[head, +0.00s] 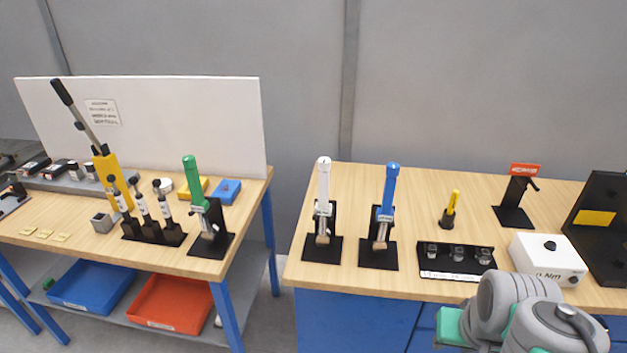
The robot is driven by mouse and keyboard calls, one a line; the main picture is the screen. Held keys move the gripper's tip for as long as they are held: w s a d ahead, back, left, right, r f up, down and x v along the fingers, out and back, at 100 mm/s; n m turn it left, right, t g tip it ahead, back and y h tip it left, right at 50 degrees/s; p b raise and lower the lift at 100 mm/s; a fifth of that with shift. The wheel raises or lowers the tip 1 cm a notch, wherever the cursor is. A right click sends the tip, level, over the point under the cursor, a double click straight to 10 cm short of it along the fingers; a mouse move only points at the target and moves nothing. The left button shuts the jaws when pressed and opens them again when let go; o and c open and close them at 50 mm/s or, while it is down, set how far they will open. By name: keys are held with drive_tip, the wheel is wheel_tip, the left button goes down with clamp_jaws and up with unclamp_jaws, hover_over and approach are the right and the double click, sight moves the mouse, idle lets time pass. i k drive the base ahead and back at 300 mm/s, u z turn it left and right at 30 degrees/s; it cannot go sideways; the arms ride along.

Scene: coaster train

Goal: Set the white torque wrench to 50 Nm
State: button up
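The white torque wrench (323,185) stands upright in a black stand on the right-hand table, near its left end. Its white handle points up and its scale is too small to read. A blue torque wrench (390,188) stands in a similar black stand just to its right. A green torque wrench (192,180) stands on the left table. My arm shows at the bottom right, below and right of the wrenches, apart from them. My gripper's fingers cannot be made out.
A black rack (457,247) with several sockets, a white box (547,256) marked Nm, a yellow-handled tool (452,205) and a black stand with a red sign (524,169) share the right table (426,180). A gap separates it from the left table.

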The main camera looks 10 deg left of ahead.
sight(324, 163)
drive_tip(key=u, duration=0.8)
